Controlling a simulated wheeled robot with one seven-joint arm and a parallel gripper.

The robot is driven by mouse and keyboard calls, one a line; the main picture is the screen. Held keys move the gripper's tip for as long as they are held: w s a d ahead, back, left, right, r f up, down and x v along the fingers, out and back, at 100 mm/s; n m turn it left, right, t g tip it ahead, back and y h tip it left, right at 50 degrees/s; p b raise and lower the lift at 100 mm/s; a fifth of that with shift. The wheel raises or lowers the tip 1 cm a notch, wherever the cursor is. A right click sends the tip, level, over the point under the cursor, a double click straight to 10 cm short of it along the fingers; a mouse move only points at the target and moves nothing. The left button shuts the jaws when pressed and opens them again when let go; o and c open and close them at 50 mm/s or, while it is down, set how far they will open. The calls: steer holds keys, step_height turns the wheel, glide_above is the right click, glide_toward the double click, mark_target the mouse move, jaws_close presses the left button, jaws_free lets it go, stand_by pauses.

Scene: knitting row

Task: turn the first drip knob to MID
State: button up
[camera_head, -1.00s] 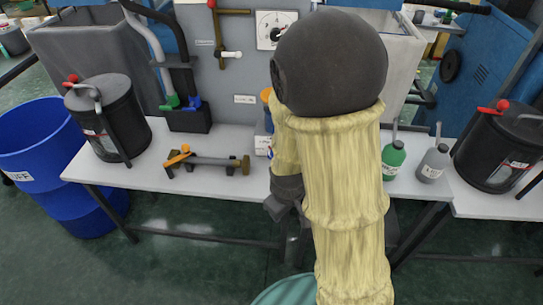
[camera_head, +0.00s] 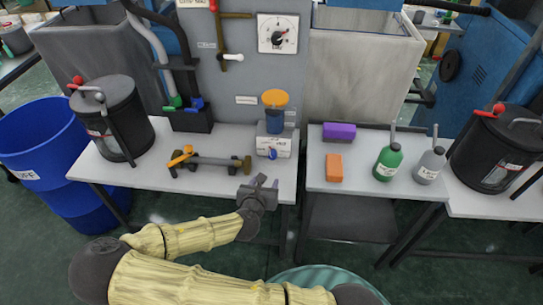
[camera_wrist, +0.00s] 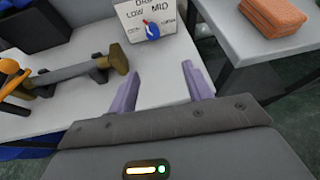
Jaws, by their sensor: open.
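The blue drip knob (camera_head: 272,153) sits low on the front of a small white drip box (camera_head: 282,146) with an orange-topped cup (camera_head: 275,98) above it. My gripper (camera_head: 264,182) is in front of and just below the box, at the table's front edge. In the wrist view its two pale purple fingers (camera_wrist: 162,88) are apart and empty, short of the knob.
A brass and grey valve pipe with an orange handle (camera_head: 180,152) lies left of the box. An orange block (camera_head: 334,168), a purple block (camera_head: 339,131) and a green bottle (camera_head: 390,160) stand on the right table. A dial (camera_head: 278,34) is on the wall panel.

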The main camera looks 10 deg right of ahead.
mark_target(272, 157)
steer(key=shift+w+a+r+n+t, duration=0.25)
steer(key=shift+a+r+n+t, duration=0.15)
steer(key=shift+n, duration=0.2)
steer(key=x, duration=1.7)
steer(key=shift+w+f+b, duration=0.15)
steer(key=shift+f+b, duration=0.15)
steer(key=shift+b, duration=0.1)
steer(key=c, duration=1)
steer(key=shift+o, duration=0.2)
